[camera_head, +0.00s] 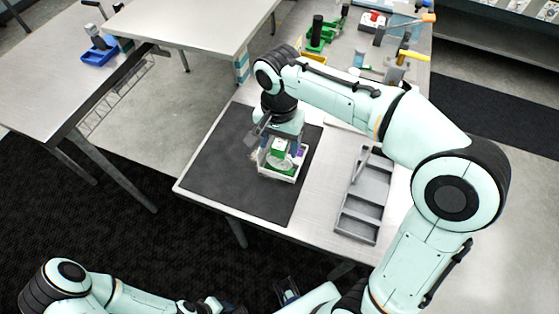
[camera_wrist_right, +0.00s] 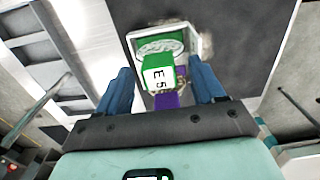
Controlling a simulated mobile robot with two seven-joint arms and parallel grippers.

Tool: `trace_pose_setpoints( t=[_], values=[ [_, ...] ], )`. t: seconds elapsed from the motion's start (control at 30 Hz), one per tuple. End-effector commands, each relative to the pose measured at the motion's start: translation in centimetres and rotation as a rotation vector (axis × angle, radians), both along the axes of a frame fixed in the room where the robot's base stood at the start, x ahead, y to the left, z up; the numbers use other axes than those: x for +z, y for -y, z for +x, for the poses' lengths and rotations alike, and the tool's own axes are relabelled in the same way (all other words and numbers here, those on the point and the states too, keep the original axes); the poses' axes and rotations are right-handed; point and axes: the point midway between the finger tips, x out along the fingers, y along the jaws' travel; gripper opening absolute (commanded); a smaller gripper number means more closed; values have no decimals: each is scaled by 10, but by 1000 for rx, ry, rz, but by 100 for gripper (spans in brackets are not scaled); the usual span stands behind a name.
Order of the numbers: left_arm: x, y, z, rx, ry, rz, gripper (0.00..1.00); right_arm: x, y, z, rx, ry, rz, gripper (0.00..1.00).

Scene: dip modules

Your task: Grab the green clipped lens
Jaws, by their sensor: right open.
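A small white bin (camera_head: 292,178) stands on the dark mat and holds green, white and purple pieces. In the right wrist view the bin (camera_wrist_right: 207,45) contains a round, pale disc with green around it, which looks like the green clipped lens (camera_wrist_right: 158,46). A green and white block (camera_wrist_right: 158,72) marked "E 5" partly covers it. A purple piece (camera_wrist_right: 166,100) lies beside the block. My right gripper (camera_head: 283,142) is above the bin, pointing down. In the wrist view its blue fingers (camera_wrist_right: 163,80) are apart, with the block between them in the picture. My left gripper's jaws are unclear at the bottom edge.
The dark mat (camera_head: 222,150) has free room left of the bin. A grey compartment tray (camera_head: 357,226) lies to the right. Tools and a green stand (camera_head: 317,38) are at the back. Another table (camera_head: 190,22) stands at the upper left.

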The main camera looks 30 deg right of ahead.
Motion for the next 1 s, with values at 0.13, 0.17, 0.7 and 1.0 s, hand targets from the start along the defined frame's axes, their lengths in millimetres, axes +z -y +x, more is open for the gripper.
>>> trace_pose_setpoints(
  t=[0.13,0.17,0.7,1.0],
  values=[
    [-3,0,-1,0,-2,1,43,-15,1,0,-1,-1,-1,68],
    [-3,0,-1,0,-2,1,43,-16,1,0,-1,-1,-1,68],
    [-3,0,-1,0,-1,0,43,-15,1,0,0,1,-1,0],
    [-1,0,0,0,0,0,43,-6,1,1,-1,4,0,0]
  ],
)
